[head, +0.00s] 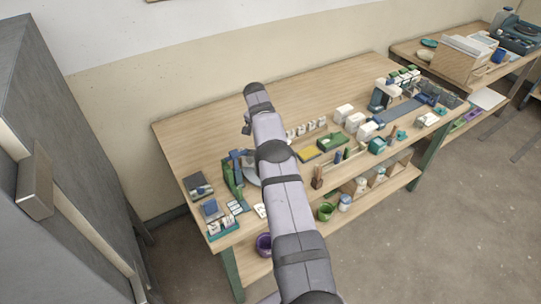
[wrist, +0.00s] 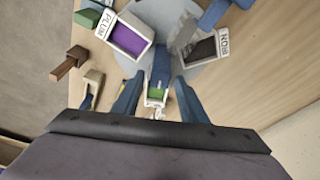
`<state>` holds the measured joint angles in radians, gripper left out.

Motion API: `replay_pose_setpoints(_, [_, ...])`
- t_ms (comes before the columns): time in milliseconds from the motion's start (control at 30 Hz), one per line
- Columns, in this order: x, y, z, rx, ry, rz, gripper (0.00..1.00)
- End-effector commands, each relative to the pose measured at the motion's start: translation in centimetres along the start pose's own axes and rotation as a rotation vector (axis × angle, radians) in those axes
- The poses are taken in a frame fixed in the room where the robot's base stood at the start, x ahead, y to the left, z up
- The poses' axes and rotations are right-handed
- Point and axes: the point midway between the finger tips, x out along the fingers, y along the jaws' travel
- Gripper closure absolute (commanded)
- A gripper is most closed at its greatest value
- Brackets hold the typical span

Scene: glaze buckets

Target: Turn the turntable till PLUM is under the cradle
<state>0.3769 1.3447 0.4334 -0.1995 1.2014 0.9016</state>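The turntable is a pale grey disc; in the wrist view its bare surface (wrist: 215,75) shows at top centre. In the head view a sliver of the turntable (head: 252,180) shows beside my arm, which hides most of it. The PLUM bucket (wrist: 128,40), white-rimmed with purple inside, sits at upper left. A dark-filled bucket (wrist: 203,48), its label upside down and seemingly IRON, sits at upper right. My gripper (wrist: 160,77) is open, fingers apart. A blue piece (wrist: 161,64) and a small white-rimmed, green-filled thing (wrist: 156,94) show between the fingers. I cannot identify the cradle for certain.
A green stand (head: 232,175) is left of the turntable. A brown block (wrist: 70,62) and a beige box (wrist: 92,85) lie to the left in the wrist view. Wood behind the turntable is bare.

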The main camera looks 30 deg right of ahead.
Motion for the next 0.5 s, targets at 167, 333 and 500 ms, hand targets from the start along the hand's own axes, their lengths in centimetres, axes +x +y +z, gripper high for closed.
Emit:
replay_pose_setpoints(167, [-0.7, 0.0, -0.2, 0.000, 0.000, 0.000, 0.61])
replay_pose_setpoints(333, [-2.2, 0.0, -0.6, 0.000, 0.001, -0.001, 0.61])
replay_pose_setpoints(500, [-4.1, 0.0, -1.1, 0.000, 0.000, 0.000, 0.61])
